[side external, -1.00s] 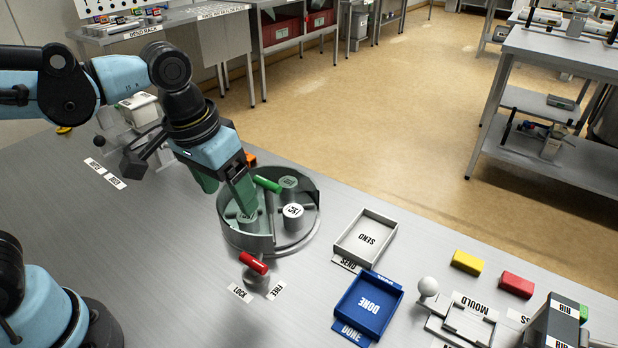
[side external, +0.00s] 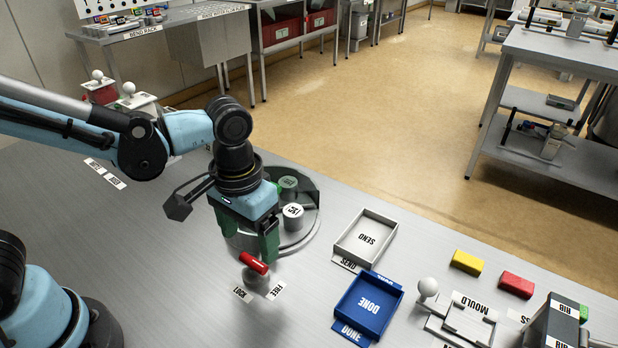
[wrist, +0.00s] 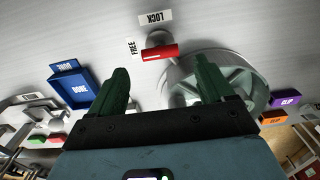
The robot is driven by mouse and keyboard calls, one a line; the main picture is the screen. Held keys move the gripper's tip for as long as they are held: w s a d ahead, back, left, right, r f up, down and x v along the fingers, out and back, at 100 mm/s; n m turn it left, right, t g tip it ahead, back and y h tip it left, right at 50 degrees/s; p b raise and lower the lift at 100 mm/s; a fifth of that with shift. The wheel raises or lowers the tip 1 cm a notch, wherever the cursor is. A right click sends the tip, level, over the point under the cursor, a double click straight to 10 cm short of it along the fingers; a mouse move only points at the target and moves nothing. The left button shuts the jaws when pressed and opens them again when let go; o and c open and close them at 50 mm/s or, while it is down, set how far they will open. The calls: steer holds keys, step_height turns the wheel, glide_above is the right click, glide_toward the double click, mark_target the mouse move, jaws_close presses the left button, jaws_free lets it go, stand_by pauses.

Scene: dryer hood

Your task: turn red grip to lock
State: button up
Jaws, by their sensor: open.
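The red grip (side external: 253,263) sits on a short grey post on the bench, in front of the round dryer (side external: 312,228). It also shows in the wrist view (wrist: 161,52), between my fingertips in the picture. One end of the red bar points towards the FREE label (side external: 276,290); the LOCK label (side external: 242,294) lies beside it. My gripper (side external: 246,240) points down with its green fingers apart and empty, above and just behind the red grip. In the wrist view the open fingers (wrist: 163,80) reach towards the grip.
The SEND tray (side external: 388,220) and the blue DONE tray (side external: 395,290) stand right of the dryer. A MOULD fixture (side external: 462,318) and yellow (side external: 467,263) and red (side external: 517,285) blocks lie further right. The bench left of the grip is clear.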

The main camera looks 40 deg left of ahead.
mark_target(253, 260)
steer(key=shift+f, duration=2.45)
steer(key=c, duration=1)
steer(key=shift+c, duration=0.2)
